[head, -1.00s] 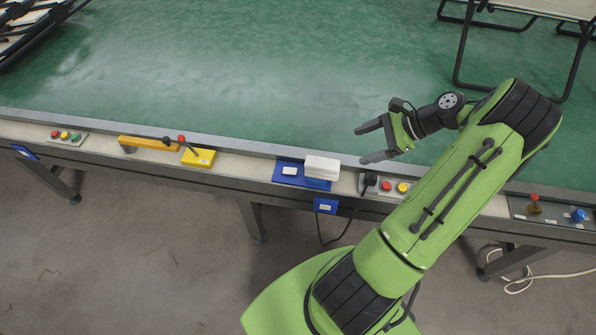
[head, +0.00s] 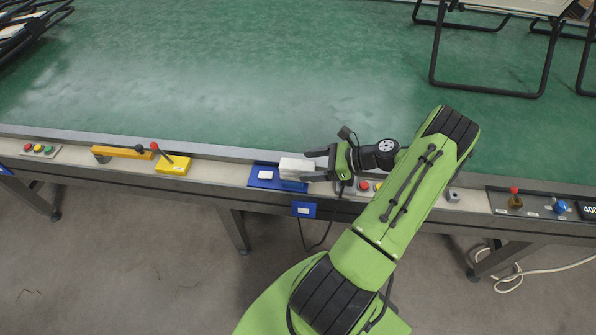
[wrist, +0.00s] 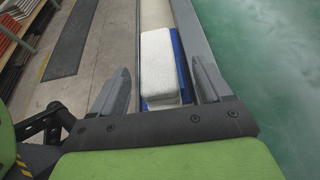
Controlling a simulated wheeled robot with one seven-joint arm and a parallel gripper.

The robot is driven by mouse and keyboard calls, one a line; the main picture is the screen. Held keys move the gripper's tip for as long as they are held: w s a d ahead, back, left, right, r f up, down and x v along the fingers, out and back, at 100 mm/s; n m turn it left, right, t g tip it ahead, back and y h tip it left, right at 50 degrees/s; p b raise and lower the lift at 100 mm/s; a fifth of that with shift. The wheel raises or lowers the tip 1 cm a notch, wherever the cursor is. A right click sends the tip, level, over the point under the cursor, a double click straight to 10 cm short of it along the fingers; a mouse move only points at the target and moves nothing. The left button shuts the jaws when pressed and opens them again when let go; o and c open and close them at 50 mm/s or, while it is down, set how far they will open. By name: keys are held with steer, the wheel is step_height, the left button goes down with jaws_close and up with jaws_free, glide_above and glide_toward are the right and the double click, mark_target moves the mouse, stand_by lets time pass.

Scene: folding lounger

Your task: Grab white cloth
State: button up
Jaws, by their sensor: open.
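The white cloth (head: 296,167) is a folded white block on a blue tray (head: 262,183) on the conveyor's front ledge. My gripper (head: 312,165) is open at the cloth's right end in the head view, its fingers pointing left. In the wrist view the cloth (wrist: 160,65) lies ahead and between the lines of the two open fingers (wrist: 160,92). I cannot tell whether a finger touches it. A small white piece (head: 265,175) lies on the tray to the left of the cloth.
A red button (head: 364,186) is on a panel just right of the cloth, partly under my gripper. A yellow lever box (head: 173,165) stands further left on the ledge. The green belt (head: 200,90) behind is clear near the cloth. A lounger frame (head: 490,90) stands at back right.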

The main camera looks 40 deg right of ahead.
mark_target(307, 165)
steer(key=x, duration=0.4)
steer(key=shift+s+b, duration=0.1)
steer(key=shift+b, duration=0.25)
steer(key=c, duration=1)
steer(key=shift+r, duration=0.15)
steer(key=shift+c, duration=0.2)
